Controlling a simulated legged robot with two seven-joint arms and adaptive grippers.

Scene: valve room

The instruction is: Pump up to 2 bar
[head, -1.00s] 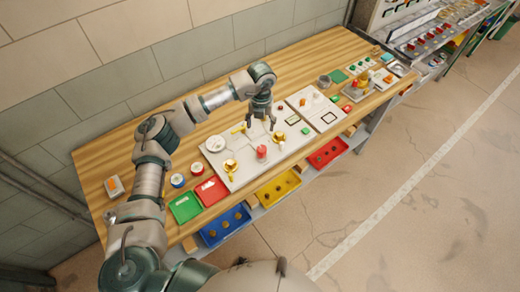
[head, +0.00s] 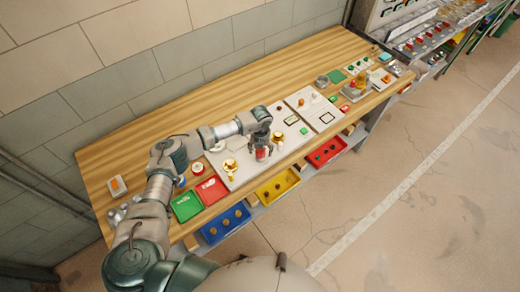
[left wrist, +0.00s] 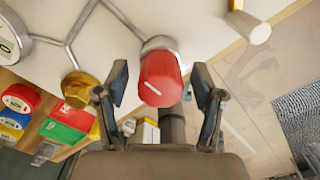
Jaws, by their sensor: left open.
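The red pump knob (head: 261,155) stands on a white pipe board (head: 246,172) on the bench. My left gripper (head: 259,147) is right over it in the head view. In the left wrist view the red knob (left wrist: 160,80), with a white mark, sits between the two open fingers, with gaps on both sides. A round gauge (left wrist: 9,42) is partly cut off at the left edge; its reading is not legible. It also shows in the head view (head: 217,147), partly hidden by my arm. My right gripper is not in view.
Brass valves (head: 230,167) flank the knob on the board. A green tray (head: 186,207) and a red tray (head: 211,190) lie at the front left. Blue (head: 226,226), yellow (head: 278,187) and red (head: 326,152) bins sit below the front edge. The bench's back strip is clear.

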